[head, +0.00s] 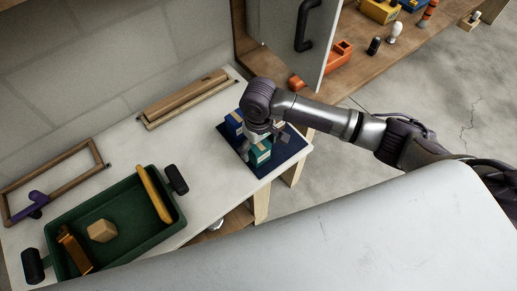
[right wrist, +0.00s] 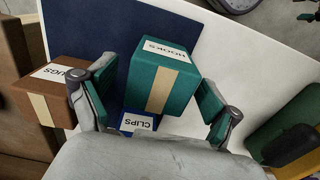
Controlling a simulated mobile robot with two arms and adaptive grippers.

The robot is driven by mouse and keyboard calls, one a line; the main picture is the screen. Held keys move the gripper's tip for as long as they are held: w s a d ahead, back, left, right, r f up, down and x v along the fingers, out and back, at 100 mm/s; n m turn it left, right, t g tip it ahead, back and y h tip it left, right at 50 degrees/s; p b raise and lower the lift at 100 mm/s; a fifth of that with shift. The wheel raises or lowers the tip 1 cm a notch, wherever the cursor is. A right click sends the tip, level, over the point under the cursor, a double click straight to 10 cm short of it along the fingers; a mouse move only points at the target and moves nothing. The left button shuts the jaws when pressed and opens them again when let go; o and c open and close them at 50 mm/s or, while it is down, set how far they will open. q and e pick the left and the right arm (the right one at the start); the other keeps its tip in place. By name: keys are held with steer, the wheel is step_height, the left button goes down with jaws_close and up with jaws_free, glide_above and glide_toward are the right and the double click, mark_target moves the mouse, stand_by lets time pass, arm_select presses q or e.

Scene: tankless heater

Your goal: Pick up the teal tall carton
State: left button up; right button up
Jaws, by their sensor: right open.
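The teal tall carton (head: 260,155) is on the dark blue mat (head: 289,152) at the right end of the white bench. In the right wrist view the teal carton (right wrist: 165,75), labelled HOOKS with a beige stripe, is between the fingers of my right gripper (right wrist: 157,88). The fingers are open, with a gap showing on each side of it. In the head view the right gripper (head: 262,138) is over the mat and partly hides the cartons. A blue carton (right wrist: 138,122) labelled CLIPS is close beside the teal one, partly covered by it. My left gripper is not in view.
A brown carton (right wrist: 55,88), its label ending in UGS, is just outside the left finger. A blue carton (head: 234,122) is on the mat's far side. A green tray (head: 128,240) with several items is on the left of the bench. An open cabinet door (head: 285,40) is behind the arm.

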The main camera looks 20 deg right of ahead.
step_height(320, 180, down, 3)
steer(key=shift+f, duration=0.15)
steer(key=shift+c, duration=0.3)
steer(key=c, duration=1.2)
steer(key=shift+r, duration=0.7)
step_height(320, 180, up, 3)
steer(key=shift+w+b, duration=0.1)
steer(key=shift+b, duration=0.25)
steer(key=s+d+r, duration=0.2)
steer(key=s, duration=0.1)
steer(key=s+d+r, duration=0.2)
steer(key=s+d, duration=0.1)
steer(key=s+d+r+b, duration=0.1)
steer(key=s+d+r, duration=0.1)
steer(key=s, duration=0.1)
steer(key=shift+d+r, duration=0.35)
